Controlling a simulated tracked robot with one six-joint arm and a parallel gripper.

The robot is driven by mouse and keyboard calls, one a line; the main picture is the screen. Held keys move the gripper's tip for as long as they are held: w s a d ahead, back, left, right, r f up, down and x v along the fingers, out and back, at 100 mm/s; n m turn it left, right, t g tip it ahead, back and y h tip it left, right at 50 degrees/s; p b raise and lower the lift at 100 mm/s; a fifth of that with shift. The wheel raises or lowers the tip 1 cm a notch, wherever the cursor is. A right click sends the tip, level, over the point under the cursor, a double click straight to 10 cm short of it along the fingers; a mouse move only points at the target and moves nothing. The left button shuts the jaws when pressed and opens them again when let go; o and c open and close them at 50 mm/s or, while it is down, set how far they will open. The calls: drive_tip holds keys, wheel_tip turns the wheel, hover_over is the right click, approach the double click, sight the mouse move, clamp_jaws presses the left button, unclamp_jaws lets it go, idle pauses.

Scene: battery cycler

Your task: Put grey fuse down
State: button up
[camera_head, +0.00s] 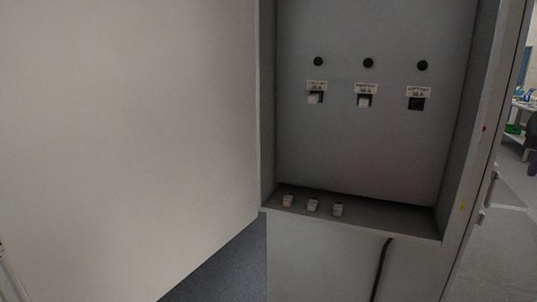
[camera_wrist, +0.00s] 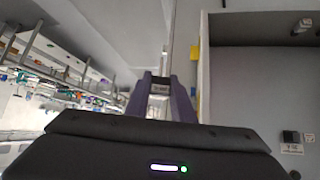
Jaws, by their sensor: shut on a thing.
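My gripper (camera_wrist: 160,82) shows in the wrist view, its two purple fingers shut on the small grey fuse (camera_wrist: 160,89). The fuse is partly hidden between the fingers. It is held outside the cabinet, left of the opening in that view. In the head view, neither my gripper nor the held fuse shows. The cabinet shelf (camera_head: 397,216) there carries a row of three light grey fuses (camera_head: 312,206) on its left half. The right socket (camera_head: 416,104) is dark and empty. The left socket (camera_head: 315,98) and middle socket (camera_head: 364,101) each hold a pale fuse.
The cabinet's big open door (camera_head: 130,140) fills the left of the head view. The shelf is bare right of the fuse row. A black cable (camera_head: 381,268) hangs below it. In the wrist view, the cabinet's edge (camera_wrist: 203,70) stands close right of my fingers.

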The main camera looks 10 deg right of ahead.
drive_tip(key=w+a+f+n+t+y, duration=0.1)
drive_tip(key=w+a+f+n, duration=0.1)
drive_tip(key=w+a+f, duration=0.65)
drive_tip(key=w+a+f+n+t+y, duration=0.15)
drive_tip(key=w+a+f, duration=0.35)
drive_tip(key=w+f, duration=0.6)
drive_tip(key=w+a+f+n+y, duration=0.1)
drive_tip(key=a+f, duration=0.3)
drive_tip(key=a, duration=0.6)
drive_tip(key=w+a+f+n+y, duration=0.2)
drive_tip(key=a+f, duration=0.3)
drive_tip(key=a, duration=0.5)
drive_tip(key=w+a+f+n+y, duration=0.1)
drive_tip(key=w+a+f+n, duration=0.2)
drive_tip(key=a, duration=0.7)
wheel_tip(320, 180, down, 2)
drive_tip(key=shift+w+a+f+t, duration=0.15)
drive_tip(key=shift+a+f+t, duration=0.1)
drive_tip(key=shift+t, duration=0.1)
drive_tip(key=shift+y, duration=0.25)
wheel_tip(320, 180, down, 11)
drive_tip(key=s, duration=0.2)
drive_tip(key=shift+s+f, duration=0.15)
drive_tip(key=shift+s, duration=0.1)
drive_tip(key=shift+d, duration=0.2)
